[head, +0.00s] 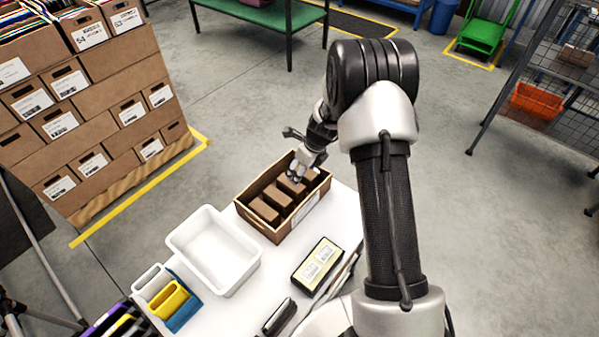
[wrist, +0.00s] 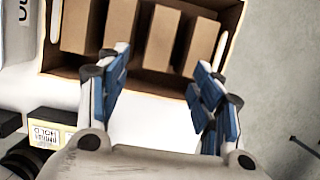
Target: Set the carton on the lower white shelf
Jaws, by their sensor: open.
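Several plain brown cartons stand in a row inside an open brown box. One carton (head: 265,211) is at the near left end of the row, and another carton (head: 278,196) is beside it. My gripper (head: 298,177) is over the far right part of the box and hides part of the row. In the wrist view my gripper (wrist: 161,60) is open, with blue-padded fingers apart and nothing between them. One carton (wrist: 162,38) lies ahead of the gap, with another carton (wrist: 200,48) to its right. I cannot tell which white surface is the lower shelf.
The box (head: 279,236) stands on a white tabletop (head: 262,290). Beside it are an empty white bin (head: 213,250), a black-and-yellow labelled box (head: 317,264) and a yellow container (head: 169,300). Stacked file boxes (head: 80,110) stand at left. A wire rack (head: 560,85) stands at right.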

